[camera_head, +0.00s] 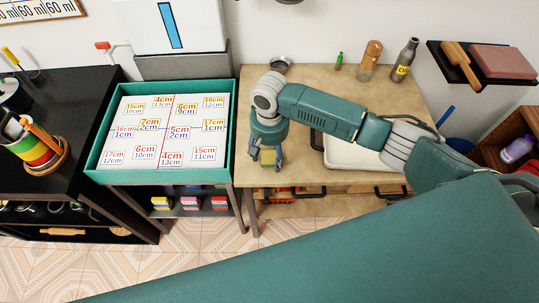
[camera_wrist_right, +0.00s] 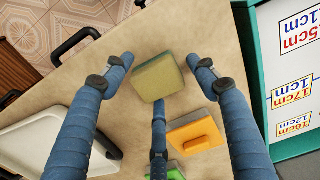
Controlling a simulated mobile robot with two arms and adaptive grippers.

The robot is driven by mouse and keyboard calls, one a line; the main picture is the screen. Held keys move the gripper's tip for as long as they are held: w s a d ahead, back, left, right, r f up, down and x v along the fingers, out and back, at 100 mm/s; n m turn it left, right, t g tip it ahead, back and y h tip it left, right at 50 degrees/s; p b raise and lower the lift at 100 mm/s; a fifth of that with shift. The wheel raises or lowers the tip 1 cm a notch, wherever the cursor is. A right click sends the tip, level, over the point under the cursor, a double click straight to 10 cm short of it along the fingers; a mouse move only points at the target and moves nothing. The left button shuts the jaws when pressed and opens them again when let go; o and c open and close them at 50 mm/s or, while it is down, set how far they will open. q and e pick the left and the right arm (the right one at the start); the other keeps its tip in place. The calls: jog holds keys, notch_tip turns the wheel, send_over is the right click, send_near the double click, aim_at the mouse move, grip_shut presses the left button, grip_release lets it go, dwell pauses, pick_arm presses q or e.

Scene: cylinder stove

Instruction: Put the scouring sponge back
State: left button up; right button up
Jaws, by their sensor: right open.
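The scouring sponge (camera_wrist_right: 158,80), a tan block with an olive-grey edge, lies on the beige counter (camera_wrist_right: 185,30) in the right wrist view. My right gripper (camera_wrist_right: 160,66) is open above it, with one finger on each side of the sponge and a third finger at its near edge. Whether any finger touches it I cannot tell. In the head view my right gripper (camera_head: 267,158) points down near the counter's front left corner, with a small yellowish patch of the sponge (camera_head: 268,157) showing between the fingers. My left gripper is not in view.
An orange-topped block (camera_wrist_right: 195,134) and a green item (camera_wrist_right: 166,170) lie close by on the counter. A white basin (camera_head: 345,155) is to the right. A teal-rimmed tray with number labels (camera_head: 95,160) adjoins on the left. Coloured blocks (camera_head: 190,203) sit on the shelf below it.

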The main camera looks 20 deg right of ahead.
aim_at(269, 156)
notch_tip(269, 156, up, 12)
jog(key=shift+f+b, duration=0.25)
jog(key=shift+b, duration=0.2)
